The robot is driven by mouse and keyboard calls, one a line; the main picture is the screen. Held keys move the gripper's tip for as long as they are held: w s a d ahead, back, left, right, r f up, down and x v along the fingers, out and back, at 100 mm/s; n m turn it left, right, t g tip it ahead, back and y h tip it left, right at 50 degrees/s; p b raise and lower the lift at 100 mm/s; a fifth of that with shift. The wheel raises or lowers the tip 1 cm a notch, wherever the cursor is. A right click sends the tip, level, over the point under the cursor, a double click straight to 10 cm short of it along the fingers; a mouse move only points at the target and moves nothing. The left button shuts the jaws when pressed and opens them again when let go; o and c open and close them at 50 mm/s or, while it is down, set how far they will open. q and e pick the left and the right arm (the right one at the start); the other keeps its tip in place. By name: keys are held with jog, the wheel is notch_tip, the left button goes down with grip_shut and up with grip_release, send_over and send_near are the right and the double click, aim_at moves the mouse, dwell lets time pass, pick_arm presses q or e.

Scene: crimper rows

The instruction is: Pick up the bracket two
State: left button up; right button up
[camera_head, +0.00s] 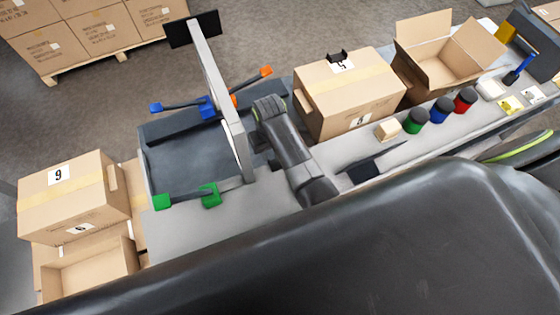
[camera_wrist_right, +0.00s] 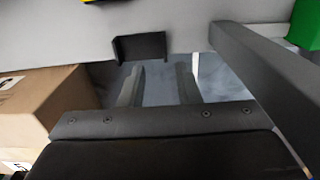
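I cannot tell by any marking which part is bracket two. A small black bracket-like piece (camera_wrist_right: 140,47) shows in the right wrist view at the edge of a grey surface, just beyond my right fingertips. My right gripper (camera_wrist_right: 159,72) has its two fingers apart with nothing between them. In the head view my right arm reaches up beside the grey upright post, and its fingertips are hidden. Another small black piece (camera_head: 338,57) shows at the top edge of a closed carton (camera_head: 350,95). My left gripper is not in view.
The grey post (camera_head: 222,95) stands close to my right gripper, over a dark tray (camera_head: 185,165) with green blocks (camera_head: 210,195). Green, blue and red cylinders (camera_head: 440,110) line the bench. An open carton (camera_head: 445,65) stands at the far right, more cartons (camera_head: 70,200) at left.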

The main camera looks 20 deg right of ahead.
aim_at(271, 163)
jog(key=f, duration=0.2)
jog(key=f+p, duration=0.1)
jog(key=f, duration=0.1)
jog(key=shift+s+a+f, duration=0.1)
jog(key=shift+s+a, duration=0.25)
jog(key=shift+w+f, duration=0.1)
jog(key=shift+f, duration=0.45)
jog(key=shift+c, duration=0.3)
grip_shut()
